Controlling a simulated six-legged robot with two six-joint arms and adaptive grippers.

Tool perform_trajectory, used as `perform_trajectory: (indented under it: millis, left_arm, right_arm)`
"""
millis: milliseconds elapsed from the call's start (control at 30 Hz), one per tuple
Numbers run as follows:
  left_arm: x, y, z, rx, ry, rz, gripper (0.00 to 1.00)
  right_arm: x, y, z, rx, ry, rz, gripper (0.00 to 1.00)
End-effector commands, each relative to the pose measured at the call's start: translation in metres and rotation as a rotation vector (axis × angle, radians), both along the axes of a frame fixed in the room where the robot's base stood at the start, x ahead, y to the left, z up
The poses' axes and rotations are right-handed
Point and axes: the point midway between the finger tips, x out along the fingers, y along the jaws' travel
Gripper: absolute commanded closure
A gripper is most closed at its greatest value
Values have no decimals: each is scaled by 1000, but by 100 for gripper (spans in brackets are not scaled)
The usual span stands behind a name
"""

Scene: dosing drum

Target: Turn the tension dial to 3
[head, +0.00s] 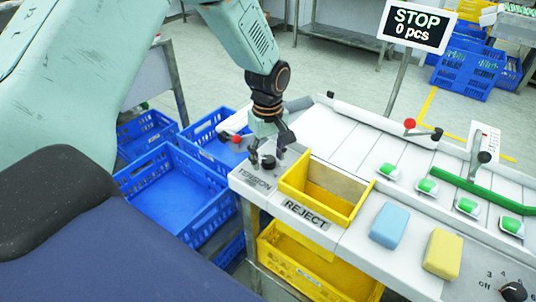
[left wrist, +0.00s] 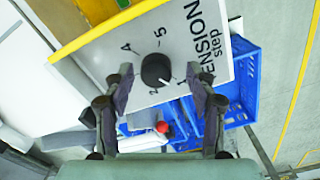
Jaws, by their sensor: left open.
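The tension dial (head: 268,162) is a small black knob on the white panel at the left end of the line, beside the word TENSION. It also shows in the left wrist view (left wrist: 155,68), with 2, 4 and 5 readable around it. A white mark shows at its lower right edge, near the 2; the 3 is not readable. My left gripper (head: 269,147) is above the dial. In the left wrist view its open fingers (left wrist: 159,76) are on either side of the dial, with gaps visible. My right gripper is not in view.
The yellow REJECT bin (head: 325,190) is right beside the dial. A red-knobbed lever (head: 236,139) is close on the left. Blue crates (head: 175,190) stand below left. Another dial (head: 513,292) is at bottom right. The sign (head: 416,25) reads STOP, 0 pcs.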

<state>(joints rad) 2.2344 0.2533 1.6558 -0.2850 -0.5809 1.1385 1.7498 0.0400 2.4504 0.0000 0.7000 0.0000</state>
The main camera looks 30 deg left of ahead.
Motion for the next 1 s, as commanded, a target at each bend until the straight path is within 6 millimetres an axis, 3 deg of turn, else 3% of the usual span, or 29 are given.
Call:
perform_trajectory:
  millis: [67, 667, 1000]
  left_arm:
    - [1, 0, 0, 0, 0, 0, 45]
    - [0, 0, 0, 0, 2, 1, 96]
    - [0, 0, 1, 0, 5, -51, 98]
  right_arm:
    - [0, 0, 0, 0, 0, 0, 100]
    - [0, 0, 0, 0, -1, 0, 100]
    - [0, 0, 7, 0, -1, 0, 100]
